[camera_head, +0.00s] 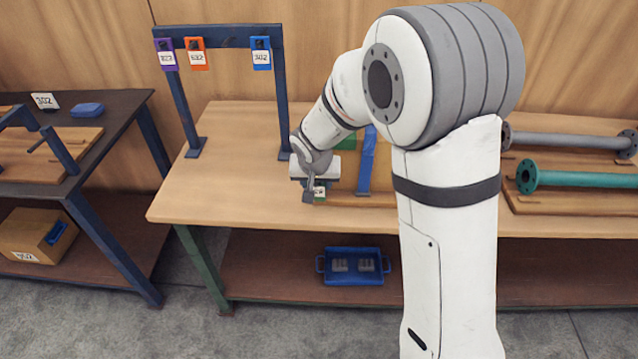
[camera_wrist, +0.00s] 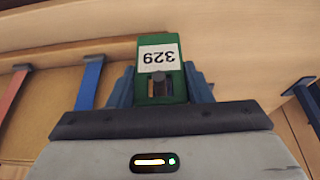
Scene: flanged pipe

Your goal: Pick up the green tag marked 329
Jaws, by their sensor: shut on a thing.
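The green tag (camera_wrist: 162,45) marked 329 is in the wrist view, between the two fingers of my gripper (camera_wrist: 160,84). Its white label appears upside down there. My gripper is shut on the tag. In the head view the gripper (camera_head: 314,185) is over the front part of the wooden table, left of my arm's column. I cannot tell whether the tag touches the tabletop.
A blue rack (camera_head: 218,42) at the table's back left holds a purple tag (camera_head: 166,53), an orange tag (camera_head: 197,53) and a blue tag (camera_head: 261,53). Flanged pipes, one grey (camera_head: 570,140) and one green (camera_head: 580,178), lie at right. A blue tray (camera_head: 353,280) is on the lower shelf.

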